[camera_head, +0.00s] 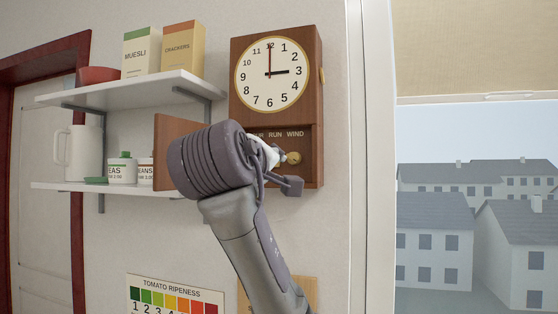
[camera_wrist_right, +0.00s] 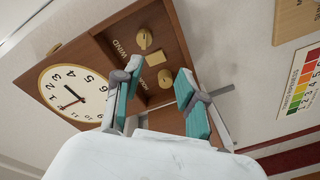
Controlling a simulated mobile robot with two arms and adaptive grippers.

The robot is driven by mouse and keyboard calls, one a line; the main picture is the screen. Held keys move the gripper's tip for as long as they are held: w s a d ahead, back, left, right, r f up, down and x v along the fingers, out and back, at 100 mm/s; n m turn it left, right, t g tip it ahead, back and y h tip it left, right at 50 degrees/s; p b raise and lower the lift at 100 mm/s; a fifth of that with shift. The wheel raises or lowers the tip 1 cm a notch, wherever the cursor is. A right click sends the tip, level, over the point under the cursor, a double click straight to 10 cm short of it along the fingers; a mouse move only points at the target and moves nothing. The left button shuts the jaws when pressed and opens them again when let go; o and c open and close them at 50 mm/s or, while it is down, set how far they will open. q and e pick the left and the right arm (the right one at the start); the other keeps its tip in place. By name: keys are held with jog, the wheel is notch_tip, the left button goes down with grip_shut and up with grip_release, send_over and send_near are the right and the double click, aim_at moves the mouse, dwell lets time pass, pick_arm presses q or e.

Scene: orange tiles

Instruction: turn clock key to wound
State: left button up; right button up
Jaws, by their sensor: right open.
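A wooden wall clock (camera_head: 318,110) has a round face and an open lower compartment lettered "RUN WIND". A brass knob (camera_head: 293,158) shows at its right side. In the right wrist view the clock (camera_wrist_right: 110,28) appears turned, with one brass knob (camera_wrist_right: 144,38) near "WIND", a small brass block (camera_wrist_right: 155,58), and another brass knob (camera_wrist_right: 165,78). Which is the key is unclear. My right gripper (camera_wrist_right: 158,72) is open, its two teal-padded fingers on either side of the lower knob; contact is not visible. In the head view my right arm hides part of the compartment. My left gripper is not in view.
The clock's wooden door (camera_head: 170,140) hangs open to the left. Left of it are shelves (camera_head: 130,90) with boxes, a bowl, a jug and canisters. A ripeness chart (camera_head: 175,295) hangs below. A window (camera_head: 475,200) is at the right.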

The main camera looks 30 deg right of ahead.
aim_at(291, 158)
jog(key=shift+m+h, duration=0.3)
jog(key=w+d+p, duration=0.2)
jog(key=d, duration=0.1)
jog(key=w+d+r+p, duration=0.1)
jog(key=w+d+p, duration=0.1)
jog(key=d, duration=0.1)
jog(key=w+d+r+p, duration=0.1)
jog(key=w+d+p, duration=0.1)
jog(key=d, duration=0.1)
jog(key=shift+w+r, duration=0.1)
jog(key=shift+w+d+p, duration=0.35)
jog(key=shift+w+d, duration=0.05)
jog(key=shift+d, duration=0.05)
grip_shut()
